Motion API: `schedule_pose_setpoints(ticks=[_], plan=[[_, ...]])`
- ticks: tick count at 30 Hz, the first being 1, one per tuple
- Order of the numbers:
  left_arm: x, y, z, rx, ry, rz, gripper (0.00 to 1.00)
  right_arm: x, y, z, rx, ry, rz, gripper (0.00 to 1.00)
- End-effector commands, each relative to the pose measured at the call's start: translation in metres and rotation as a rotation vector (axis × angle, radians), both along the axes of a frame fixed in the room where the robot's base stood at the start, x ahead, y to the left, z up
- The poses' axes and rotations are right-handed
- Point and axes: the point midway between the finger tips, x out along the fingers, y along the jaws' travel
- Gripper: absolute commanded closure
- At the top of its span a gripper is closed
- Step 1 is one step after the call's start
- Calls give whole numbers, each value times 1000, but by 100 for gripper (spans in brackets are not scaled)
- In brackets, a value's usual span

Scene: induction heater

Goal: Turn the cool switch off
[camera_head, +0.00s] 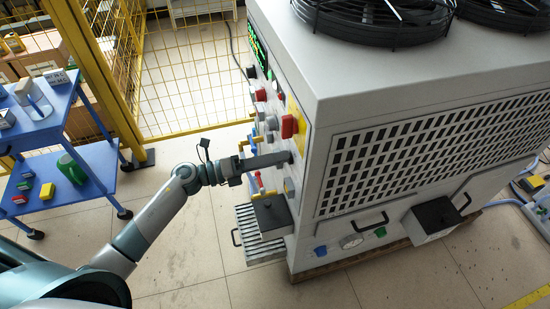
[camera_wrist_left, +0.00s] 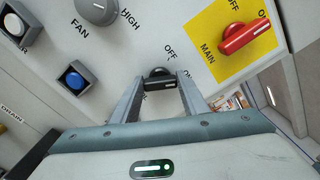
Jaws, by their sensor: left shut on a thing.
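My left gripper (camera_head: 284,157) reaches the control panel on the front of the heater cabinet (camera_head: 327,66). In the left wrist view, its two fingers (camera_wrist_left: 161,82) are closed on a small black rotary switch (camera_wrist_left: 159,72), one finger on each side of the handle. The handle lies about level in that view. An OFF label is printed above it. The switch's name label is hidden, so I cannot read whether it says cool. In the head view the gripper covers the switch. My right gripper is not in view.
A red MAIN switch (camera_wrist_left: 243,37) on a yellow plate is close by, also in the head view (camera_head: 289,126). A grey FAN knob (camera_wrist_left: 97,9) and blue button (camera_wrist_left: 74,79) are near. A black box (camera_head: 271,215) juts out below. A blue cart (camera_head: 40,128) stands left.

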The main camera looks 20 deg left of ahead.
Motion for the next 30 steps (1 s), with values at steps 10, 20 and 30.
schedule_pose_setpoints(ticks=[10,20,30], plan=[[0,1,1,-66,104,1,82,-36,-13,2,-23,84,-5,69],[1,1,1,-205,309,1,82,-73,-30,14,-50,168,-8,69],[1,1,-2,-335,500,1,82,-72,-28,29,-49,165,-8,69]])
